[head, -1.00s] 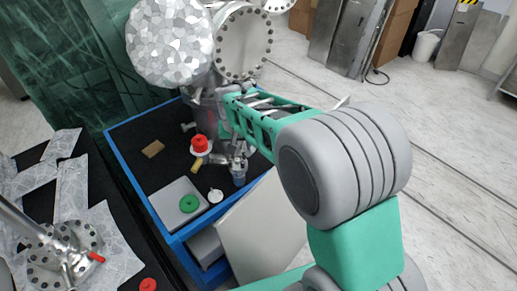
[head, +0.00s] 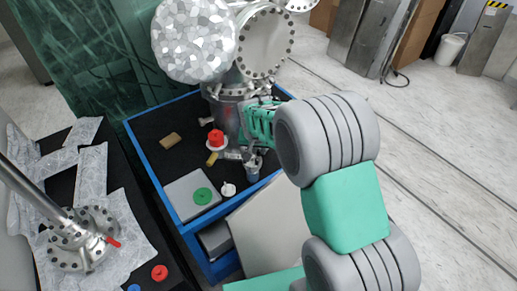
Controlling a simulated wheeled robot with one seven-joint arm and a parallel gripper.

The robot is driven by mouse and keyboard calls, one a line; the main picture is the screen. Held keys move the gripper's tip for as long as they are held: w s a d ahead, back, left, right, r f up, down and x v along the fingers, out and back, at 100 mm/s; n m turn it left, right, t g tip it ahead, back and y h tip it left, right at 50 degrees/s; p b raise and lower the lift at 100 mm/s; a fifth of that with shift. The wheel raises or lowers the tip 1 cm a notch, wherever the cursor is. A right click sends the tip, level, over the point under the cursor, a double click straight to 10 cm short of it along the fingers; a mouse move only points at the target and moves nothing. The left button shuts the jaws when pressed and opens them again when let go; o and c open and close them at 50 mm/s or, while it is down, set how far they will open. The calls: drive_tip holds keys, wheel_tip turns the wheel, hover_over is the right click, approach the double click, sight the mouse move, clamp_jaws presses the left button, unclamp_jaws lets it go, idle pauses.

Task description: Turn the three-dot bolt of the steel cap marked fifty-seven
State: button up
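A steel vessel stands on the blue-edged cart, with a bolted round steel cap (head: 265,45) facing me at its top. A row of bolts rings the cap's rim. The marking fifty-seven and any three-dot bolt are too small to read from here. The arm's large grey joint covers much of this area. The fingers are too small and hidden to tell whether they are open or hold anything.
The black cart top (head: 150,125) carries a red knob (head: 216,138), tan block (head: 170,140), grey plate (head: 182,200) with a green ring (head: 203,196), and small fittings. A foil-covered chamber (head: 195,38) flanks the cap. A bench with a steel flange (head: 80,240) is left; open floor is right.

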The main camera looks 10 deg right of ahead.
clamp_jaws()
drive_tip(key=shift+f+m+b, duration=0.1)
drive_tip(key=shift+m+b, duration=0.2)
drive_tip(key=shift+b, duration=0.1)
drive_tip(key=m+b, duration=0.1)
drive_tip(key=m+h+b, duration=0.1)
drive_tip(key=shift+w+a+f+m+g, duration=0.1)
drive_tip(key=shift+a+m+g, duration=0.05)
drive_tip(key=shift+m+g, duration=0.25)
drive_tip(key=m+b, duration=0.1)
drive_tip(key=m, duration=0.1)
drive_tip(key=m+g+h+b, duration=0.1)
drive_tip(key=m+b, duration=0.1)
drive_tip(key=m, duration=0.1)
drive_tip(key=shift+w+g+h, duration=0.1)
drive_tip(key=shift+g+h, duration=0.2)
drive_tip(key=m, duration=0.2)
drive_tip(key=m+g, duration=0.1)
drive_tip(key=m, duration=0.1)
drive_tip(key=m+g, duration=0.1)
drive_tip(key=shift+w+r+m+p, duration=0.1)
drive_tip(key=shift+r+m+p, duration=0.2)
drive_tip(key=shift+m+p, duration=0.1)
drive_tip(key=shift+m+g+p, duration=0.6)
drive_tip(key=shift+m+p, duration=0.3)
drive_tip(key=shift+m, duration=0.7)
drive_tip(key=shift+w, duration=0.1)
